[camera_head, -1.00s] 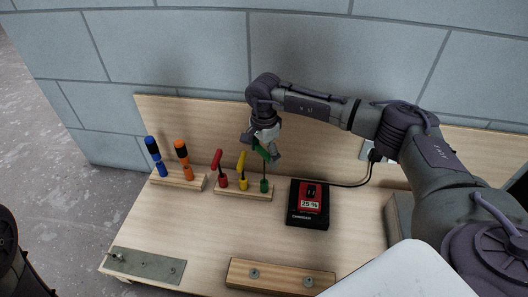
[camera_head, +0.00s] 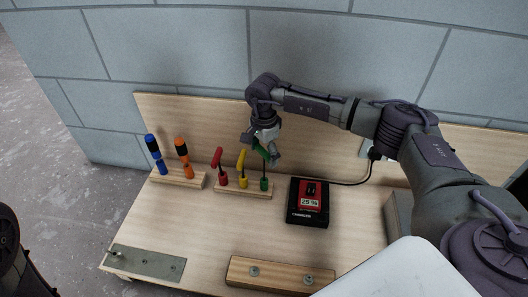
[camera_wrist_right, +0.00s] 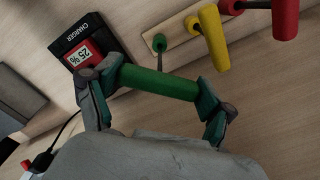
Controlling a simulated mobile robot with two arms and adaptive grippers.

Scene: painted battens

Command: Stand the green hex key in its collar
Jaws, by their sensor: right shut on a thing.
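The green hex key (camera_head: 262,151) has a thick green handle and a thin dark shaft. My right gripper (camera_head: 267,147) is shut on its handle. In the right wrist view the handle (camera_wrist_right: 158,83) lies across between the two fingers of my right gripper (camera_wrist_right: 157,96). The shaft points down at the green collar (camera_head: 264,184), at the right end of a wooden batten (camera_head: 232,193). The collar also shows in the right wrist view (camera_wrist_right: 159,42). The shaft looks in line with it; I cannot tell how deep its tip is. My left gripper is out of view.
A yellow hex key (camera_head: 241,161) and a red hex key (camera_head: 217,157) stand left of the green collar. A charger (camera_head: 307,213) with a battery sits to the right. The bench middle is clear.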

